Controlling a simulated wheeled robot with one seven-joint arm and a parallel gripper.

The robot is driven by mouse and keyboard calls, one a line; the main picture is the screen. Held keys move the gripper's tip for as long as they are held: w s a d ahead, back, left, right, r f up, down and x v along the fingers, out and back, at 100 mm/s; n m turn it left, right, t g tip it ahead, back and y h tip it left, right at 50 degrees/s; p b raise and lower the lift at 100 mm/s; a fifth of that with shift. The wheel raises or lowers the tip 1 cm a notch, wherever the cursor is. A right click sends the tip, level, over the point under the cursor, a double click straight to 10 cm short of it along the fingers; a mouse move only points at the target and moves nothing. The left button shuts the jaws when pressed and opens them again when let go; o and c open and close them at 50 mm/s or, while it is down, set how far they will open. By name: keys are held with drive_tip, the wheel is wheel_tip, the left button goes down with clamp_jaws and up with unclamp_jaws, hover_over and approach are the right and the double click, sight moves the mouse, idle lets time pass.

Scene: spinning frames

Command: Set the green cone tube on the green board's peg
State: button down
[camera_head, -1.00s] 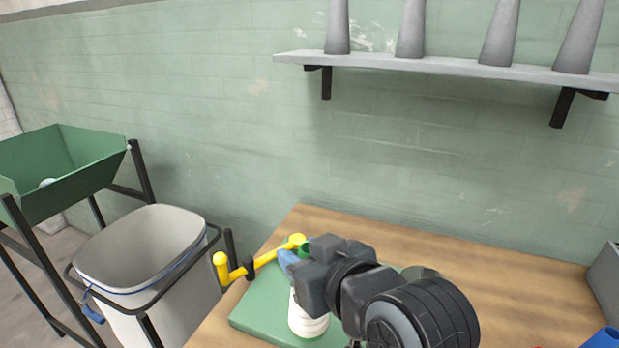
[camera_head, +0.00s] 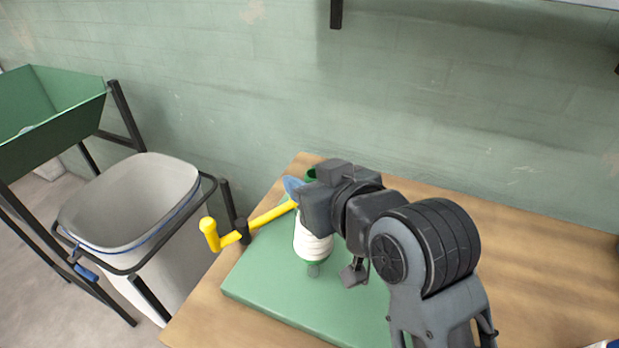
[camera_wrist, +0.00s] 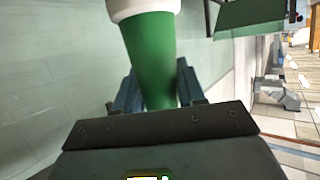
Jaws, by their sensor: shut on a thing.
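The green cone tube (camera_head: 311,174) is wound with white yarn (camera_head: 313,243) and stands roughly upright over the green board (camera_head: 290,296). My gripper (camera_head: 293,188) is shut on the tube's bare green upper part, above the yarn. In the wrist view the green tube (camera_wrist: 155,62) lies between the two blue fingers (camera_wrist: 155,90), with white yarn at the top edge. A small grey-green piece (camera_head: 314,269) shows directly under the yarn; I cannot tell whether it is the peg or the tube's lower end. Contact with the board is unclear.
A yellow arm (camera_head: 272,215) with an upright yellow end and a black post stands at the board's left edge, close to the yarn. A grey bin (camera_head: 135,200) and a green hopper (camera_head: 50,115) are at the left.

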drive_tip(key=shift+f+b, duration=1.45)
drive_tip(key=shift+f, duration=0.3)
drive_tip(key=shift+f+b, duration=0.6)
drive_tip(key=shift+f, duration=1.35)
drive_tip(key=c, duration=0.6)
unclamp_jaws()
drive_tip(key=v, duration=0.7)
drive_tip(key=shift+s+d+r, duration=0.2)
drive_tip(key=shift+s, duration=0.15)
